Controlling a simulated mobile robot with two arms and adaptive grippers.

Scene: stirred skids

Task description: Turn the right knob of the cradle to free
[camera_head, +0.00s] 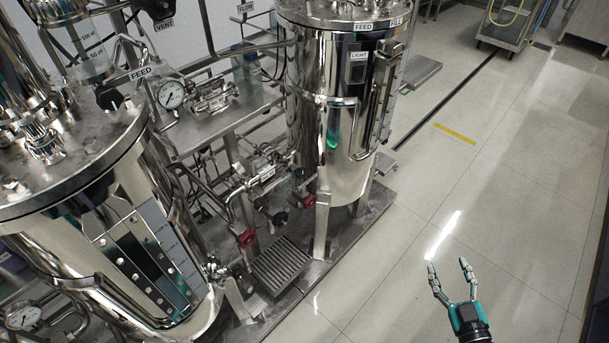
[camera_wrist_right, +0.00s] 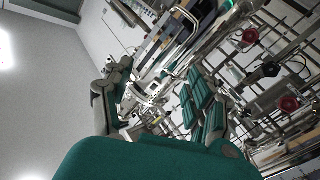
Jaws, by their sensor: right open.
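I cannot tell for sure which part is the cradle. Low piping between two steel tanks carries a red knob (camera_head: 247,238) on the left and another red knob (camera_head: 309,201) on the right, beside the far tank's leg. Two red knobs also show at the right of the right wrist view, an upper one (camera_wrist_right: 249,36) and a lower one (camera_wrist_right: 288,103). Any markings on them are too small to read. My right gripper (camera_head: 448,266) is open and empty over the bare floor, well to the right of the knobs. Its spread fingers also show in the right wrist view (camera_wrist_right: 160,75). My left gripper is out of view.
A near steel tank (camera_head: 100,190) fills the left, and a far steel tank (camera_head: 340,120) stands at centre. A pressure gauge (camera_head: 171,94) and pipework crowd between them. A floor grating (camera_head: 285,264) lies below. The tiled floor (camera_head: 490,190) to the right is clear.

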